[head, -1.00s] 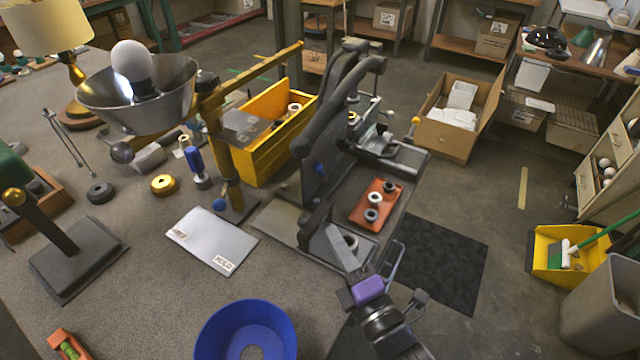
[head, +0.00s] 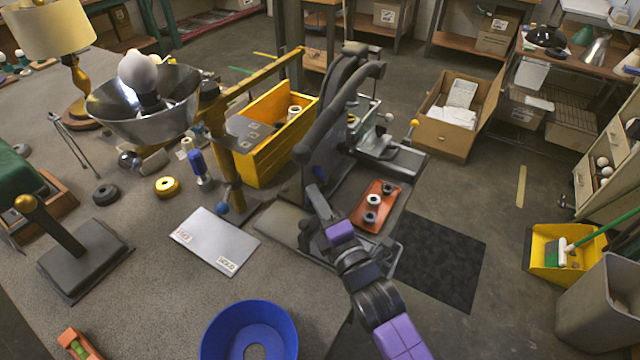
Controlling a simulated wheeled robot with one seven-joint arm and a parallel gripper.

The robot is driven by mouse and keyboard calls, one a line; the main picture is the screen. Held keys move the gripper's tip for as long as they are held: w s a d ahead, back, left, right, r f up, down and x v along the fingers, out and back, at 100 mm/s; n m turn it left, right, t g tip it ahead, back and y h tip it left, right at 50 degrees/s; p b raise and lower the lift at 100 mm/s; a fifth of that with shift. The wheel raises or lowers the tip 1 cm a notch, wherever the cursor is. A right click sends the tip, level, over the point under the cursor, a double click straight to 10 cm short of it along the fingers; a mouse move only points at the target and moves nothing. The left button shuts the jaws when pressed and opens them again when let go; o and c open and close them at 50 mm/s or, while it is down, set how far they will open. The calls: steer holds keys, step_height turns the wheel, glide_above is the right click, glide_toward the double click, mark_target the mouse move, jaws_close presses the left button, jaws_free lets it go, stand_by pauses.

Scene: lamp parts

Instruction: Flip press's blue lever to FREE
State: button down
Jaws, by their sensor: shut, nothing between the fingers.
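The black press (head: 335,135) stands at the centre. A blue ball knob (head: 222,208) sits low by the yellow post, beside a pale plate (head: 214,240). That plate carries two small labels, one seeming to read FREE, the nearer one HOLD. I cannot tell which blue part is the lever. My gripper (head: 317,195) is shut and empty, low in front of the press, just below the small blue part. Contact cannot be told.
An orange tray (head: 374,207) with rings lies right of my gripper. A yellow bin (head: 270,150) stands behind the yellow post (head: 222,150), which is beside a metal bowl with a bulb (head: 145,105). A blue ring-shaped dish (head: 248,333) lies at the front.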

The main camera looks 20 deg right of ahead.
mark_target(321, 175)
steer(key=shift+w+d+r+p, duration=0.25)
steer(key=shift+w+d+p, duration=0.5)
steer(key=shift+p, duration=0.25)
steer(key=shift+w, duration=0.1)
steer(key=shift+d+r, duration=0.1)
steer(key=shift+d+r+m+p, duration=0.15)
steer(key=shift+m+p, duration=0.15)
steer(key=shift+p, duration=0.35)
